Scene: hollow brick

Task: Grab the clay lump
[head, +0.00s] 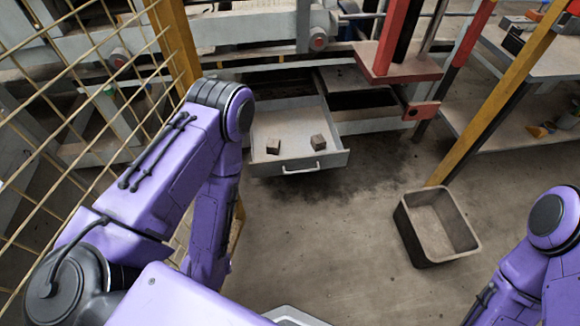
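Two small dark brown block-shaped lumps lie in an open grey drawer (291,117). The left lump (273,146) and the right lump (318,142) sit near the drawer's front edge, a short gap apart. Which of them is the clay lump I cannot tell for certain. My purple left arm is bent beside the drawer's left side, and its gripper is out of sight. My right arm shows at the lower right edge, and its gripper is also out of sight. Nothing is seen touching either lump.
An empty grey open bin (408,232) stands on the floor at the right. A yellow wire-mesh fence (75,92) and yellow post (176,45) stand at the left. A slanted yellow post (495,93) rises behind the bin. The floor before the drawer is clear.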

